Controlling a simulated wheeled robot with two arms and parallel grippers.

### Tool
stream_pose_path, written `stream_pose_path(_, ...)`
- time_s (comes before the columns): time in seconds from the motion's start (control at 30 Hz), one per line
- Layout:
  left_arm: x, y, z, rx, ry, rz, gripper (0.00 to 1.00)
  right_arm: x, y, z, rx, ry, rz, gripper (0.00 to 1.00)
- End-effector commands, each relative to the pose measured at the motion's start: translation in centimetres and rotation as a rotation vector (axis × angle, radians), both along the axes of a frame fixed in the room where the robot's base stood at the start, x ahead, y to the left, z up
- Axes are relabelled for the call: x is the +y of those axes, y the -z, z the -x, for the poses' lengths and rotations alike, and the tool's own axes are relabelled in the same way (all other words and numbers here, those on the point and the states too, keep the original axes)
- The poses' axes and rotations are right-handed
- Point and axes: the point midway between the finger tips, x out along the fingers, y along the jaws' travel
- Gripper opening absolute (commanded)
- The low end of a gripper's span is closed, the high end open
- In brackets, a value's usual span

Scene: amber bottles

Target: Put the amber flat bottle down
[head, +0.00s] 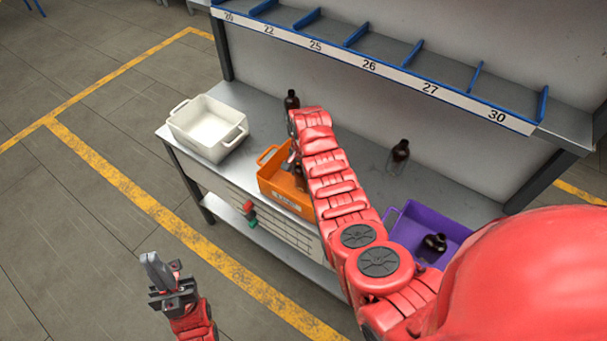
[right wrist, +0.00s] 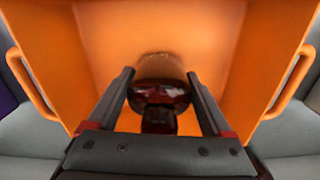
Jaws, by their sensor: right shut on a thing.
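The amber flat bottle (right wrist: 160,92) is between the fingers of my right gripper (right wrist: 160,76), which is shut on it. In the right wrist view the bottle is inside the orange crate (right wrist: 160,30), its dark neck toward the camera. I cannot tell whether its base touches the crate floor. In the head view the orange crate (head: 284,198) is on the bench, and my right arm hides much of its inside and most of the gripper. My left gripper (head: 160,268) is over the floor at the lower left, away from the bench; its jaw opening is unclear.
A white crate (head: 181,120) is on the bench's left end. A dark bottle (head: 291,100) stands behind the orange crate, another (head: 400,152) toward the back wall. A purple crate (head: 408,222) at the right holds a dark bottle (head: 435,243). A numbered shelf (head: 375,68) overhangs the back.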

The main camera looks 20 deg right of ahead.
Motion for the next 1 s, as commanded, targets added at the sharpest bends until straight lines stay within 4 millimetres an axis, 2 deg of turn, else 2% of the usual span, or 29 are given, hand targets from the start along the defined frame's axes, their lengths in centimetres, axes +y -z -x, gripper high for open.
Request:
stream_pose_path(0.23, 0.0, 0.4, 0.0, 0.0, 0.0, 0.0, 0.0, 0.0, 0.4, 0.0, 0.0, 0.0, 0.0, 0.21)
stream_pose_path(0.27, 0.0, 0.3, 0.0, 0.0, 0.0, 0.0, 0.0, 0.0, 0.3, 0.0, 0.0, 0.0, 0.0, 0.88)
stream_pose_path(0.33, 0.0, 0.2, 0.0, 0.0, 0.0, 0.0, 0.0, 0.0, 0.3, 0.0, 0.0, 0.0, 0.0, 1.0)
stream_pose_path(0.63, 0.0, -0.1, 0.0, 0.0, 0.0, 0.0, 0.0, 0.0, -0.2, 0.0, -0.001, 0.0, -0.001, 1.0)
stream_pose_path(0.77, 0.0, 0.4, 0.0, 0.0, 0.0, 0.0, 0.0, 0.0, -0.7, -0.1, -0.003, 0.001, -0.001, 1.0)
stream_pose_path(0.93, 0.0, 1.2, 0.0, 0.0, 0.0, 0.0, 0.0, 0.0, -2.9, 0.0, -0.004, -0.001, 0.0, 1.0)
stream_pose_path(1.0, 0.0, 2.0, 0.0, 0.0, 0.0, 0.0, 0.0, 0.0, -4.5, -0.2, -0.007, -0.001, -0.001, 1.0)
